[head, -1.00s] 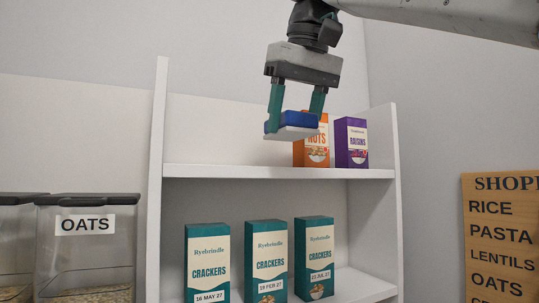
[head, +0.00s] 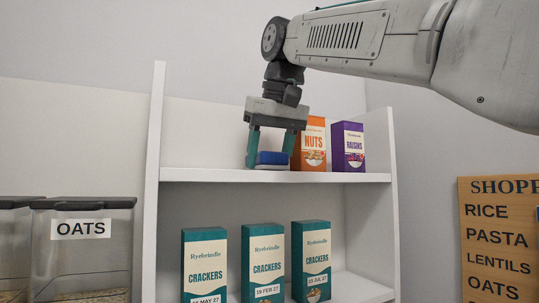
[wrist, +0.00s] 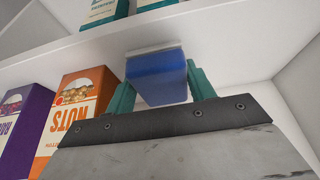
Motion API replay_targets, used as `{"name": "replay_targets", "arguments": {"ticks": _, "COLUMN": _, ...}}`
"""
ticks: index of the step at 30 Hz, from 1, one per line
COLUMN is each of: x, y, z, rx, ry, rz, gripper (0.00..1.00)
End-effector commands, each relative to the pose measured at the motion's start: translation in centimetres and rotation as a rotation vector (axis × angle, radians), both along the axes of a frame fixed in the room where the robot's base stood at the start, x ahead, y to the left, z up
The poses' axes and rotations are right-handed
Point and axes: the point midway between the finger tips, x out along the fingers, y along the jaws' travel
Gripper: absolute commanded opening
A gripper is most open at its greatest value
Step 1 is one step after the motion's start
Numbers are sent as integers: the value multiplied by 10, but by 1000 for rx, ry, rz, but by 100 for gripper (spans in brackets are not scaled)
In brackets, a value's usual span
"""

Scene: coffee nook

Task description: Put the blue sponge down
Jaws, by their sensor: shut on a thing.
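The blue sponge (head: 272,158) has a blue body and a pale layer underneath. It is at the upper shelf (head: 215,174), left of the orange nuts box, with its pale side at the shelf surface. My gripper (head: 269,160) points down and is shut on the sponge, one teal finger at each side. In the wrist view the sponge (wrist: 157,76) sits between both fingers, close against the white shelf board. I cannot tell for certain whether it bears on the shelf.
The nuts box (head: 313,146) and purple raisins box (head: 347,147) stand just right of my gripper. Crackers boxes (head: 263,262) stand on the lower shelf. The shelf's left side panel (head: 153,170) rises left of clear space. An oats container (head: 82,250) stands at far left.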

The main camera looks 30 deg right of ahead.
Motion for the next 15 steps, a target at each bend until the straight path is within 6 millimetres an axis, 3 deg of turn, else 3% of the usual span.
{"name": "replay_targets", "arguments": {"ticks": 8, "x": 0, "y": 0, "z": -6, "rx": 0, "ry": 2, "rz": 0, "gripper": 32}}
{"name": "replay_targets", "arguments": {"ticks": 9, "x": 0, "y": 0, "z": -6, "rx": 0, "ry": 3, "rz": 0, "gripper": 59}}
{"name": "replay_targets", "arguments": {"ticks": 11, "x": 0, "y": 0, "z": -6, "rx": 0, "ry": 4, "rz": 0, "gripper": 75}}
{"name": "replay_targets", "arguments": {"ticks": 15, "x": 0, "y": -1, "z": -7, "rx": -2, "ry": 7, "rz": -3, "gripper": 75}}
